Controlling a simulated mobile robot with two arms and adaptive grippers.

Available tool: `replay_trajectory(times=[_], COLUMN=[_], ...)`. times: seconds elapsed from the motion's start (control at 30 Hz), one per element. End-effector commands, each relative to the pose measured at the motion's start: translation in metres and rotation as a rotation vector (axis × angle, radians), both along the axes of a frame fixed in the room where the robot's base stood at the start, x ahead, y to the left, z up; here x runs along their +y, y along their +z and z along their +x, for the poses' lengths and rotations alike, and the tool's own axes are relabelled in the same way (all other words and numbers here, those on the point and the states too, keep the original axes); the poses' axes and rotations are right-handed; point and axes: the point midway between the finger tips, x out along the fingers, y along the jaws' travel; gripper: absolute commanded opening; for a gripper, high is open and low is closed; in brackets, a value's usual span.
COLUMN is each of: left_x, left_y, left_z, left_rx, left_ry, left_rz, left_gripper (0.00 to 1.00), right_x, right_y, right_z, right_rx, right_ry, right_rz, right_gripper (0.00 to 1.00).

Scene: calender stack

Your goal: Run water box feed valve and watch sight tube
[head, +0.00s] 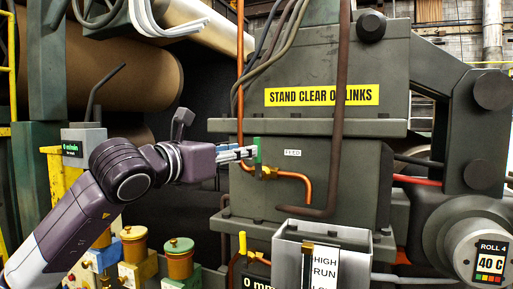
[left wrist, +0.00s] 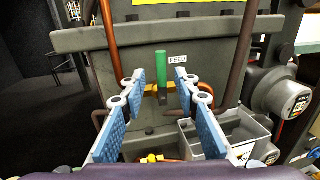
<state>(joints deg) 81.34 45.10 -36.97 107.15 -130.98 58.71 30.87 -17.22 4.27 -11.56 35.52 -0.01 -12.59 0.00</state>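The green feed valve handle (head: 257,150) stands upright on a brass valve body (head: 268,173) in a copper pipe, beside a FEED label (head: 293,153). My left gripper (head: 247,154) points at the handle. In the left wrist view, the blue-padded fingers of my left gripper (left wrist: 161,80) are open, with the green handle (left wrist: 160,68) between or just beyond their tips; contact is not clear. The open grey water box (head: 350,236) is below right, with a HIGH/RUN/LOW scale (head: 325,268) and a slim upright sight tube (head: 307,262) on its front. The water level cannot be made out. My right gripper is out of view.
A yellow-handled valve (head: 242,245) stands left of the water box. A dark vertical pipe (head: 339,110) runs right of the FEED label. A roll 4 display (head: 490,262) reads 40 C.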

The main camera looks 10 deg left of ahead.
Motion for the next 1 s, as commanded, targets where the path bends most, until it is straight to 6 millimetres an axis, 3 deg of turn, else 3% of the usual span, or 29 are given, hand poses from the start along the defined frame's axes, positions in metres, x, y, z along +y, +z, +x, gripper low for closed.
replay_trajectory(times=[0.2,0.4,0.8,1.0], left_x=[-0.015,-0.024,-0.027,-0.027], left_y=[0.004,0.002,-0.001,-0.001], left_z=[0.033,0.055,0.063,0.063], left_rx=[0.006,0.004,0.001,0.001], left_ry=[-0.004,-0.004,-0.005,-0.005], left_rz=[-0.001,-0.001,-0.001,-0.001], left_gripper=[0.29,0.29,0.29,0.08], right_x=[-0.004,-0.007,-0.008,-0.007], right_y=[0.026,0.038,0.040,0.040], right_z=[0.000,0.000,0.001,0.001], right_rx=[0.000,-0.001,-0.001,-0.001], right_ry=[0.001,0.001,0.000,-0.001], right_rz=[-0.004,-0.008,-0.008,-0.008], right_gripper=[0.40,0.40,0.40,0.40])
